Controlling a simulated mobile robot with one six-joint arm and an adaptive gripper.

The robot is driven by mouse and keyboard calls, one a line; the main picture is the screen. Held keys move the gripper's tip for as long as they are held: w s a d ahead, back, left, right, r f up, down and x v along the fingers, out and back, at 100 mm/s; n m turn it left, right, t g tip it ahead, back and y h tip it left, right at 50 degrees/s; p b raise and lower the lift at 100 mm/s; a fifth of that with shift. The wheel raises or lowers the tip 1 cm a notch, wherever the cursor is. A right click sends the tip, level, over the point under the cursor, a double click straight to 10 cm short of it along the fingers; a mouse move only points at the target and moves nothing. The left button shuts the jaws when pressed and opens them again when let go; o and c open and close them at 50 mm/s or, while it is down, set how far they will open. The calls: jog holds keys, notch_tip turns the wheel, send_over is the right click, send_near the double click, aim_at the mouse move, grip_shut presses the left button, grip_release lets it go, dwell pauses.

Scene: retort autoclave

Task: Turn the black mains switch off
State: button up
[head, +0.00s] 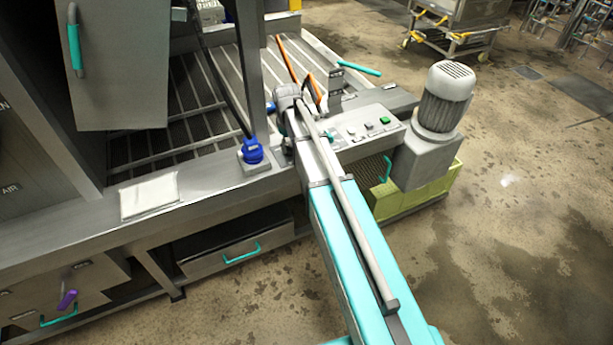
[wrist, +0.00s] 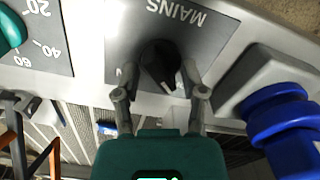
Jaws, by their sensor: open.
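The black mains switch (wrist: 160,64) is a round rotary knob on a grey plate lettered MAINS (wrist: 176,13), upside down in the wrist view. My gripper (wrist: 157,82) is open, its two fingers on either side of the lower part of the knob. I cannot tell whether the fingers touch it. In the head view my arm reaches across to the machine's panel, and my gripper and the switch are hidden there behind the arm.
A blue plug (head: 253,151) stands left of my arm; a blue part (wrist: 283,120) is close on the right in the wrist view. A green dial (wrist: 10,32) with numbers is at left. The control panel (head: 362,128) with buttons and a motor (head: 444,96) are right of my arm.

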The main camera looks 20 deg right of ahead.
jog(key=m, duration=0.6)
jog(key=shift+m, duration=0.4)
jog(key=m, duration=0.5)
jog(key=shift+m, duration=0.3)
jog(key=shift+r+m, duration=0.25)
jog(key=shift+m, duration=0.05)
notch_tip(320, 180, up, 13)
jog(key=p, duration=1.4)
jog(key=s+f+n+b, duration=0.2)
jog(key=s+n+b, duration=0.1)
jog(key=s, duration=0.8)
jog(key=s+f+n+b, duration=0.3)
jog(key=s+n, duration=0.1)
jog(key=s, duration=0.6)
jog(key=shift+s+a+f, duration=0.3)
jog(key=shift+s+f, duration=0.05)
jog(key=shift+s, duration=0.05)
jog(key=shift+w, duration=0.15)
notch_tip(320, 180, up, 6)
jog(key=n+p, duration=0.2)
jog(key=p, duration=0.4)
send_over(290, 145)
jog(key=shift+a, duration=0.1)
